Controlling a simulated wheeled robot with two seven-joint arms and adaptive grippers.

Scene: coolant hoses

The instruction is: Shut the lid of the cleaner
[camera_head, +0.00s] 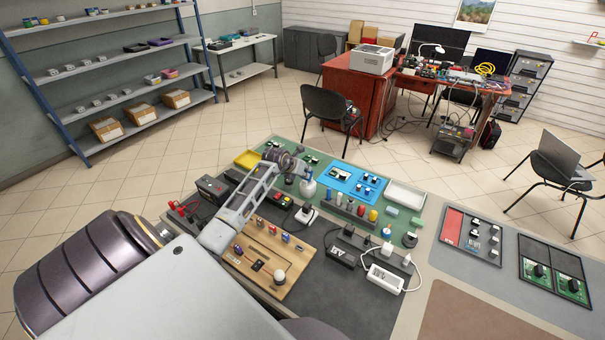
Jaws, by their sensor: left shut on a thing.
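My left arm comes in from the lower left, and its gripper (299,170) is over the back part of the workbench. The gripper is small and partly hidden by its own wrist. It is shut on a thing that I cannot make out. A white bottle-like thing with a blue top (308,188) stands right by the fingertips; I cannot tell whether they touch. A dark box (212,189) sits to the left of my forearm. I cannot tell for sure which thing is the cleaner or how its lid stands. My right gripper is not in view.
A wooden board (262,277) with small parts lies in front. A blue mat (352,172), a white tray (405,196), a yellow tray (247,159) and several coloured bottles crowd the bench. A white power strip (385,279) with a cable lies at right. A brown mat (470,318) is bare.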

